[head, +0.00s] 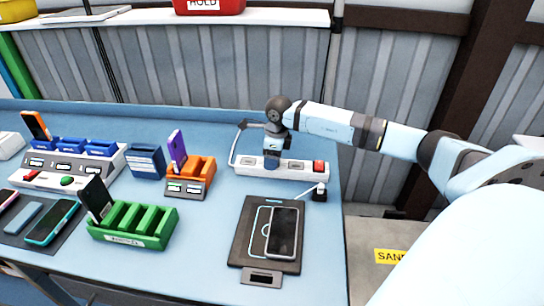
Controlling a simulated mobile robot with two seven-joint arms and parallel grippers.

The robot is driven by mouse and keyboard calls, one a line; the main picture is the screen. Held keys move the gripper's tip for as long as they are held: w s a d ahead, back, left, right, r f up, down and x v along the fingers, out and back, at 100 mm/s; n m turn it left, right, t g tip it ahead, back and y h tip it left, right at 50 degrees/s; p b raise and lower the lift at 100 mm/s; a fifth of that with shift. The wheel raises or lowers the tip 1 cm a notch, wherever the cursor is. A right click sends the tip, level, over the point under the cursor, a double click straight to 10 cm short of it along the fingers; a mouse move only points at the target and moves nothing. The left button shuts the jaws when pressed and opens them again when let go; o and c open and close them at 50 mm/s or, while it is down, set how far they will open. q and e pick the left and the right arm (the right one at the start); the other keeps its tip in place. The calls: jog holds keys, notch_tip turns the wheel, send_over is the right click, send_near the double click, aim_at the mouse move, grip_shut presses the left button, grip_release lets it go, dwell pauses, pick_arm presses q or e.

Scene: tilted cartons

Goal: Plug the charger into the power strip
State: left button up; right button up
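A white power strip (300,168) lies near the back right of the blue table, with a red switch (318,166) at its right end. A small black block with a white cable, which looks like the charger (320,194), sits on the table just in front of the strip's right end. My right gripper (271,161) points down at the strip's left-middle part, far to the left of the charger. Its fingers are small and partly hidden; I cannot tell whether they are open, or whether they touch the strip. My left gripper is not in view.
A dark pad (240,240) with a phone (283,232) lies in front of the strip. A green rack (140,238), an orange holder (196,178), a blue box (146,161) and a white station (50,180) stand to the left. A corrugated wall rises behind.

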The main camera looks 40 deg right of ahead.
notch_tip(320, 180, up, 14)
jog(key=s+d, duration=0.1)
jog(key=shift+s+b, duration=0.15)
jog(key=shift+b, duration=0.25)
jog(key=shift+f, duration=0.1)
dwell(0.5)
